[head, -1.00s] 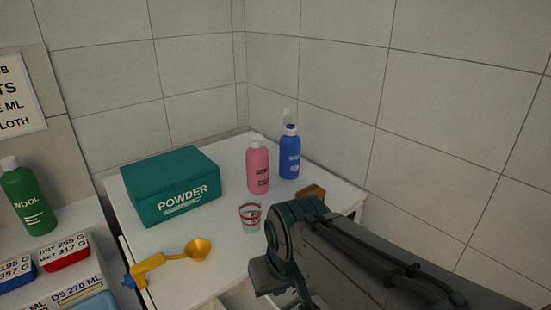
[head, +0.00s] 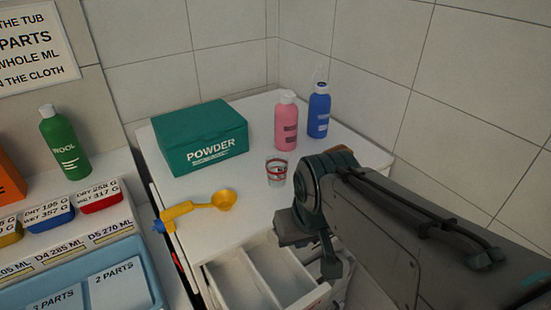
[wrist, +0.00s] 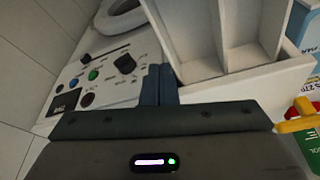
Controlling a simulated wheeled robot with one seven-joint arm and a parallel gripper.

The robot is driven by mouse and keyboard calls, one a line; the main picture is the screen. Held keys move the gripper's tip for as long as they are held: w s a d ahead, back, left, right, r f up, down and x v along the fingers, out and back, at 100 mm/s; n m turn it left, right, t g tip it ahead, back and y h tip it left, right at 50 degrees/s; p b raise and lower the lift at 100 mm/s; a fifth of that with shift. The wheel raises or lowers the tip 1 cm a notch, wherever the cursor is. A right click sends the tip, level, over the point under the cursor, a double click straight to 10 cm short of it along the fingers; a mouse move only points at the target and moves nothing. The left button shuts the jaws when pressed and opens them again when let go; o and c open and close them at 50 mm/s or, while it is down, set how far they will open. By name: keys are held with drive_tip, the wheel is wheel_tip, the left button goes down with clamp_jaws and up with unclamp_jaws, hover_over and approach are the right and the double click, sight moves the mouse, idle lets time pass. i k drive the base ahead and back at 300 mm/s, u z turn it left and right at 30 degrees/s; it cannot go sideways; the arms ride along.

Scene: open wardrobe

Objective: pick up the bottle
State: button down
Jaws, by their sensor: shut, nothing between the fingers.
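Three bottles show in the head view. A pink bottle (head: 286,122) and a blue bottle (head: 318,112) stand upright side by side at the back of the white top. A green bottle (head: 64,146) with a white cap stands at the left; part of a green bottle (wrist: 312,155) also shows at the right edge of the wrist view. My gripper (wrist: 158,82) is shut and empty in the wrist view, between a white control panel and an open drawer.
A teal powder box (head: 205,140), a measuring cup (head: 276,172) and a yellow scoop (head: 205,204) stand on the white top. The compartmented drawer (head: 318,296) is open at the front. Tiled walls close the back and right. A blue tray (head: 140,252) is at lower left.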

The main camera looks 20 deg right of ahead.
sight(319, 102)
drive_tip(key=u, duration=0.05)
drive_tip(key=k, duration=1.05)
drive_tip(key=z, duration=0.75)
drive_tip(key=i, duration=1.25)
drive_tip(key=u, duration=0.95)
